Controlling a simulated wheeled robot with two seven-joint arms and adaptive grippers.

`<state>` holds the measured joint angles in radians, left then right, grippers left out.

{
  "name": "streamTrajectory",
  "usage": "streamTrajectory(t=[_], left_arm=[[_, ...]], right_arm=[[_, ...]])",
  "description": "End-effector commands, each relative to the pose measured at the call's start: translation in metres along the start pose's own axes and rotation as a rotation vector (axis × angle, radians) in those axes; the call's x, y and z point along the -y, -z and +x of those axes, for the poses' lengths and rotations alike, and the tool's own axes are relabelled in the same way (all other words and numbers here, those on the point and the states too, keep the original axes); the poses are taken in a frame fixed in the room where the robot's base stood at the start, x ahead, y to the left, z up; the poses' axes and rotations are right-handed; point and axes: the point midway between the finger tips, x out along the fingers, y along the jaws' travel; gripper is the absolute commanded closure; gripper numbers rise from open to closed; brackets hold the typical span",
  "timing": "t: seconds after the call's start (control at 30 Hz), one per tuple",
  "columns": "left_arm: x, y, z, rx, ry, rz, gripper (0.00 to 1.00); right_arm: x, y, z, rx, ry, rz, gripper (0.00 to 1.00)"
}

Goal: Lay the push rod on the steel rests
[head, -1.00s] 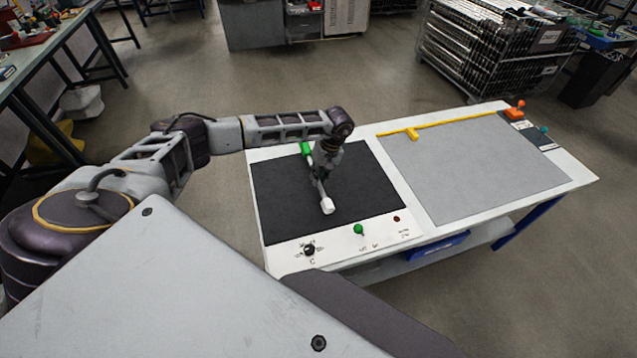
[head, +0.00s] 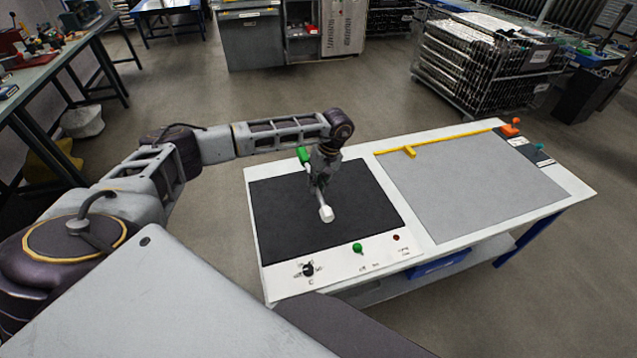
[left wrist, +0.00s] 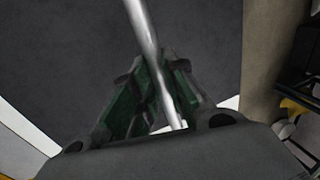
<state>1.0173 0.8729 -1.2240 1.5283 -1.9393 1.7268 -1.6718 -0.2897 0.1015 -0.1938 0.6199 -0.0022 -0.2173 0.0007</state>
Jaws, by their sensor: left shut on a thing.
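The push rod is held in my left gripper (head: 319,184) over the black mat (head: 285,215). The gripper is shut on it. In the head view the rod's white end (head: 326,214) points towards the front of the table and a green end piece (head: 304,156) shows behind the gripper. In the left wrist view a shiny metal rod (left wrist: 146,35) runs between the green-padded fingers (left wrist: 155,85). The rod seems to hang above the mat; the exact gap cannot be told. I cannot make out the steel rests in either view. My right gripper is not in view.
The white table (head: 425,262) also bears a grey mat (head: 490,185) edged by a yellow bar (head: 440,144). An orange knob (head: 511,128) is at its far right. A green knob (head: 357,248) and a black dial (head: 308,270) are at the front. The grey mat is mostly clear.

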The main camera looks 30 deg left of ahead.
Motion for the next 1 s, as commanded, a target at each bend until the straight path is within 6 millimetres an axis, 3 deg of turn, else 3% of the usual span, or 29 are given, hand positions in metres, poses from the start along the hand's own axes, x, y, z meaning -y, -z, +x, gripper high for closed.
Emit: streamTrajectory(t=[0.47, 0.8, 1.0], left_arm=[[0.0, 0.0, 0.0, -0.001, -0.001, 0.031, 1.0], [-0.004, -0.001, -0.004, -0.037, -0.01, 0.244, 1.0], [-0.015, -0.031, -0.006, -0.113, -0.006, 0.495, 1.0]], right_arm=[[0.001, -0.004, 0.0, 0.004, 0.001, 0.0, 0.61], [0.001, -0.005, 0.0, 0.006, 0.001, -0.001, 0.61], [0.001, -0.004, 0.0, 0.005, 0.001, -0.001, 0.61]])
